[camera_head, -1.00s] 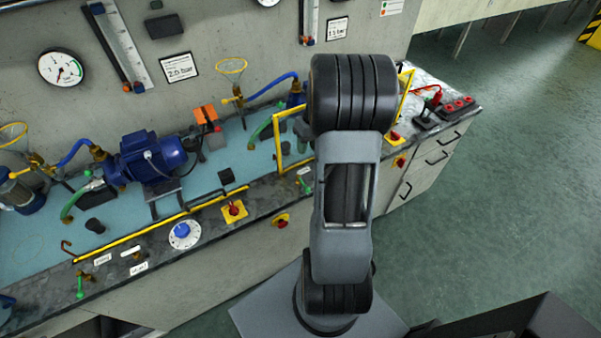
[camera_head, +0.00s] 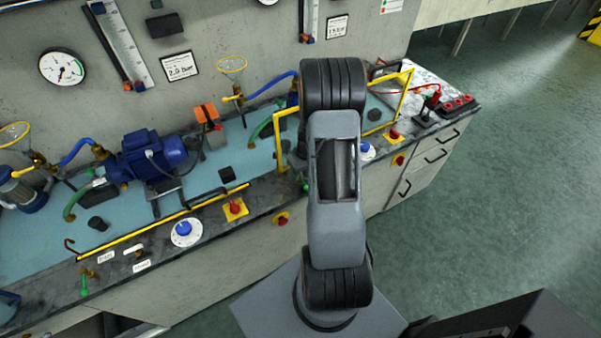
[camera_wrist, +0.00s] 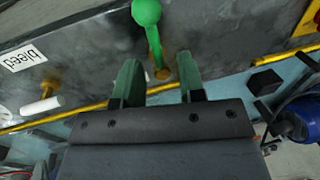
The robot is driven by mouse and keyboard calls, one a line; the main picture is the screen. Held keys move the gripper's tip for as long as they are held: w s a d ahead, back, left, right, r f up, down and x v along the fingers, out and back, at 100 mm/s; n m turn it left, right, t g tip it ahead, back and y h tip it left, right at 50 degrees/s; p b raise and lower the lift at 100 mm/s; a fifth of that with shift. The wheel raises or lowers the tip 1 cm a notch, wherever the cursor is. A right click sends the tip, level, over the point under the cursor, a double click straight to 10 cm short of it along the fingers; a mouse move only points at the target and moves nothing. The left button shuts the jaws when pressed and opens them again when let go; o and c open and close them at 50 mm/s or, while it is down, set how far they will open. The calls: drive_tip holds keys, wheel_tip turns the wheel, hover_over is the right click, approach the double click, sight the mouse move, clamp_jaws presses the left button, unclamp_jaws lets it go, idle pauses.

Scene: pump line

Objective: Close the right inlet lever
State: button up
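In the wrist view a green lever with a round knob (camera_wrist: 148,22) sticks out from a brass pivot on the dark bench edge. My gripper (camera_wrist: 158,80) has its two green fingers apart. The brass pivot shows in the gap between them, and the knob lies beyond the fingertips. Nothing is held, and I cannot tell whether a finger touches the lever. In the head view my arm hides my gripper and most of the right station; a small green part (camera_head: 305,187) shows just left of the arm.
A "bleed" label (camera_wrist: 23,58) and a white handle (camera_wrist: 41,106) lie left of the lever. A yellow rail (camera_wrist: 60,115) runs along the bench, with a blue pump (camera_wrist: 298,118) at right. Another green lever (camera_head: 84,286) is at the left station. Yellow frame bars (camera_head: 280,140) stand beside my arm.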

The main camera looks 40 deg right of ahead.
drive_tip(key=shift+c, duration=0.2)
clamp_jaws()
idle(0.4)
